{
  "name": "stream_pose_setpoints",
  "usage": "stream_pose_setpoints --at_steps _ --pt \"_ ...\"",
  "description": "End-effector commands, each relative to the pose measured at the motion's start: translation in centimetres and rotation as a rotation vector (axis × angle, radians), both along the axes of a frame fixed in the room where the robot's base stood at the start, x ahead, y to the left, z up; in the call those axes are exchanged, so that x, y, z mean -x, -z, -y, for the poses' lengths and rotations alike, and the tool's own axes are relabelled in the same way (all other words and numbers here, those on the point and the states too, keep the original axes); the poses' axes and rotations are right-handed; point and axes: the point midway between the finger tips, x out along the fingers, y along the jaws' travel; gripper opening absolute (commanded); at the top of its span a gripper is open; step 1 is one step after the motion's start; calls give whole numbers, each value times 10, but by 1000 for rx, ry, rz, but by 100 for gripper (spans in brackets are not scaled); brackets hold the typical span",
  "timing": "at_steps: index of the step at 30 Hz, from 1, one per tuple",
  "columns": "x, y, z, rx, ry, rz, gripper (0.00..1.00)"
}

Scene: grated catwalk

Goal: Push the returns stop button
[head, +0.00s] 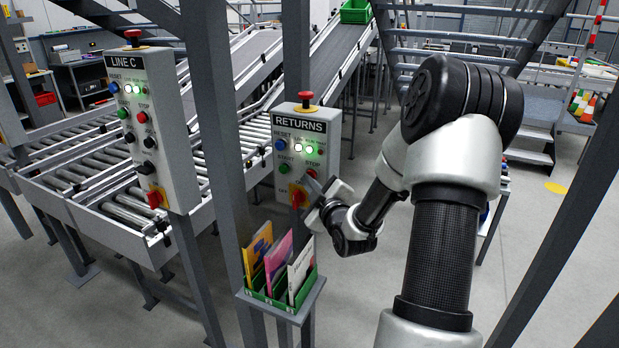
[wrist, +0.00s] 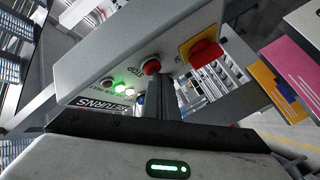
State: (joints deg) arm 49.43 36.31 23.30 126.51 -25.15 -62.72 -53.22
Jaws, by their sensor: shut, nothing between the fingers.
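The returns panel (head: 315,130) is a grey box on a post, with the label RETURNS near its top. Its red stop button (head: 312,174) is at the lower right of the face, right of a green start button (head: 284,168). My gripper (head: 318,188) is shut and empty, close in front of the panel's lower right. In the wrist view the stop button (wrist: 151,66), with STOP printed beside it, is at the tips of my closed fingers (wrist: 163,82). I cannot tell whether the tips touch it.
A red-and-yellow rotary switch (head: 297,197) sits below the stop button, close to my fingers. A red mushroom button (head: 305,96) tops the panel. The similar LINE C panel (head: 165,115) stands left. A green holder (head: 288,299) with booklets is below, and conveyors run behind.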

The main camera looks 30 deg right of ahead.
Motion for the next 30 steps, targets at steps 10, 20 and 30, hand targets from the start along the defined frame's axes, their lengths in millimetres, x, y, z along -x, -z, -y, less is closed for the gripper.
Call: stream_pose_setpoints --at_steps 10,20,30 --pt "-3 0 4 0 1 1 0" --pt "-5 0 7 0 2 1 0" --pt "-4 0 7 0 2 1 0"
